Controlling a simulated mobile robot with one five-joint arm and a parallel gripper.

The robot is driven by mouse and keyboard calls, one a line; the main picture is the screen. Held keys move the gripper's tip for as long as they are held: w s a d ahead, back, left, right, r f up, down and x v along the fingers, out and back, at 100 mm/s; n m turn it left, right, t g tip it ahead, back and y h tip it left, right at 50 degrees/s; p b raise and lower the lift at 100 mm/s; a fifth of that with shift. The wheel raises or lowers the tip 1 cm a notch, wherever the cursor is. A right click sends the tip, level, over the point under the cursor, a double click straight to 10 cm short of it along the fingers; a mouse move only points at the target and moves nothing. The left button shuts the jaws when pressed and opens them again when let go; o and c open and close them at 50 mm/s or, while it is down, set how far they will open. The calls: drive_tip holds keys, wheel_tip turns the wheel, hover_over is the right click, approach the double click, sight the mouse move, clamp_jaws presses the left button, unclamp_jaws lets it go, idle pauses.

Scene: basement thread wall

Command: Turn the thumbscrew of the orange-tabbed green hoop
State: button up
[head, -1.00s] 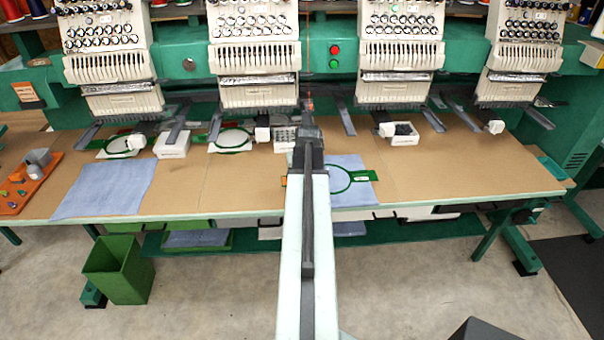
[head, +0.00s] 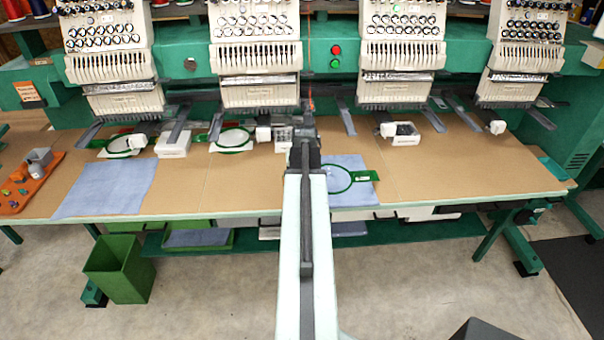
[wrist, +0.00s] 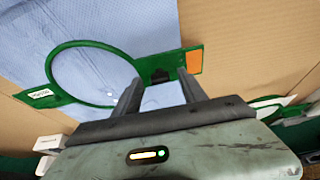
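The green hoop (wrist: 52,75) lies flat on a blue cloth (wrist: 110,20) in the wrist view. An orange tab (wrist: 194,62) is at its right end and a white label (wrist: 40,93) at its left end. A dark part (wrist: 160,76), perhaps the thumbscrew, sits on the green bracket between ring and tab. My gripper (wrist: 160,76) is open, its fingers spread to either side of that part; I cannot tell if they touch it. In the head view the hoop (head: 352,181) shows right of my arm, which hides its tabbed end.
Other hoops (head: 234,139) and white boxes (head: 173,145) stand at the back under the embroidery heads. A second blue cloth (head: 105,188) and an orange tray (head: 35,185) lie to the left. A green bin (head: 118,268) stands on the floor. Bare tabletop (head: 460,170) is free at right.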

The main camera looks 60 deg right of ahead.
drive_tip(key=p+v, duration=0.7)
drive_tip(key=shift+r, duration=0.4)
